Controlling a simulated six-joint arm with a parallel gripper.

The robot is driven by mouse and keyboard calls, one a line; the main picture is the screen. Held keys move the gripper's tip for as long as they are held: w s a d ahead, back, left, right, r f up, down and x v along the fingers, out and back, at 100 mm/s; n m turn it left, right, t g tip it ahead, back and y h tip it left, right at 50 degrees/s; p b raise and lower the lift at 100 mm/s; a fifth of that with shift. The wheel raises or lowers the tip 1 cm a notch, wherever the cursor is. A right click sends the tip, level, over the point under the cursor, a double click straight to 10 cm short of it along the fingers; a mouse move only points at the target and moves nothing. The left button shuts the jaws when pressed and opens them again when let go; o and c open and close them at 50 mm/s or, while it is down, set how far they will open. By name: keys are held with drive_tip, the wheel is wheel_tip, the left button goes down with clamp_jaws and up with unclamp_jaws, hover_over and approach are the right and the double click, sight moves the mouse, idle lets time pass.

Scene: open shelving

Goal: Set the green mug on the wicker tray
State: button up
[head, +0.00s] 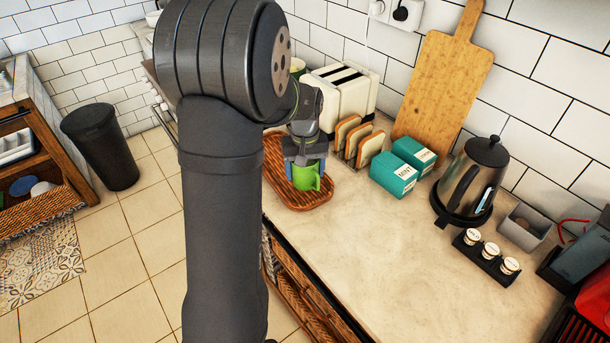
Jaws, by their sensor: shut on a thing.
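The green mug (307,178) is upright with its handle toward the right. My gripper (304,166) points down from above and is shut on the mug, with its fingers at the mug's upper part. The brown wicker tray (298,202) lies on the counter beneath the mug, and its left part is partly hidden by my arm. The mug is within the tray's outline in the head view. I cannot tell whether its base touches the tray or hangs just above it.
A toast rack (350,141) with bread stands right of the tray, before a white toaster (340,92). Teal boxes (393,174), a kettle (471,180) and a dark holder with small jars (486,256) stand farther right. The front counter (370,255) is clear.

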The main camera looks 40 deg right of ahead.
drive_tip(key=shift+f, duration=1.15)
drive_tip(key=shift+f, duration=0.15)
drive_tip(key=o, duration=1.3)
wheel_tip(320, 180, up, 12)
drive_tip(key=shift+r, duration=0.2)
drive_tip(key=shift+f, duration=0.15)
